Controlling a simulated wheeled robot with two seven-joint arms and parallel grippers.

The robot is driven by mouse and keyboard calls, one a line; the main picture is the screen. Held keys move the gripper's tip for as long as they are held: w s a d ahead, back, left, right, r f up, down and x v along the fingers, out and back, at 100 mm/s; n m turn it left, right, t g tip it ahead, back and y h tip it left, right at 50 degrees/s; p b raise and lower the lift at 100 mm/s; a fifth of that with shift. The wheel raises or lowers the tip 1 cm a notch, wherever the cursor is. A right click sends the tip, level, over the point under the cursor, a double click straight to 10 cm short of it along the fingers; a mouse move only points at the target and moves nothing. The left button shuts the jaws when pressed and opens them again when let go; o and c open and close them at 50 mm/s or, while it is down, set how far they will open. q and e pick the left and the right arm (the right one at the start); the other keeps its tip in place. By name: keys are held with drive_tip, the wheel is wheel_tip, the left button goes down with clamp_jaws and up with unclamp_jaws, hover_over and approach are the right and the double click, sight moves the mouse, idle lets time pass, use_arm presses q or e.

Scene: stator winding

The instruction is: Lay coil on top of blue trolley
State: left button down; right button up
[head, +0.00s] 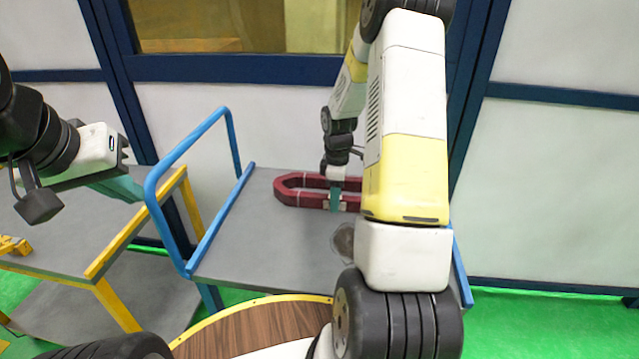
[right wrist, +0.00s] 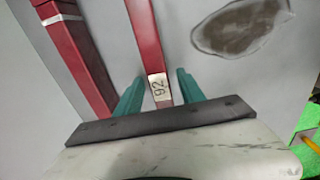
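The coil (head: 290,197) is a dark red elongated loop with pale bands. It appears to lie flat on the grey top of the blue trolley (head: 265,262), toward the back. My right gripper (head: 336,198) is over the coil's near side, and my right arm hides the coil's right end. In the right wrist view, the teal fingers of my right gripper (right wrist: 160,92) stand apart, one on each side of a coil bar (right wrist: 147,40) labelled 92, with gaps visible. My left gripper (head: 124,188) is at the left, away from the coil; its finger opening is unclear.
A yellow-framed grey table (head: 70,245) stands left of the trolley, with a small yellow part (head: 14,245) on it. The trolley's blue handle rail (head: 185,150) rises at its left end. A dark stain (right wrist: 240,24) marks the trolley top. The near left trolley top is clear.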

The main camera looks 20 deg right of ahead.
drive_tip(key=s+a+r+m+t, duration=0.1)
drive_tip(key=s+a+r, duration=0.1)
drive_tip(key=r, duration=0.8)
drive_tip(key=s+a+r+m, duration=0.1)
drive_tip(key=s+r, duration=0.1)
drive_tip(key=r, duration=0.7)
drive_tip(key=s+a+r+m+t, duration=0.1)
drive_tip(key=s+a+r+m, duration=0.2)
drive_tip(key=s, duration=0.3)
drive_tip(key=s+a+r+m+t+y, duration=0.1)
drive_tip(key=s+a+r+m+t, duration=0.1)
drive_tip(key=s, duration=0.4)
drive_tip(key=s+a+r+m+t+y, duration=0.1)
drive_tip(key=s+a+r+m+t, duration=0.1)
drive_tip(key=s+a+r+m, duration=0.2)
drive_tip(key=shift+s+a+r+m, duration=0.4)
drive_tip(key=shift+s+r+m, duration=0.15)
drive_tip(key=shift+s, duration=0.95)
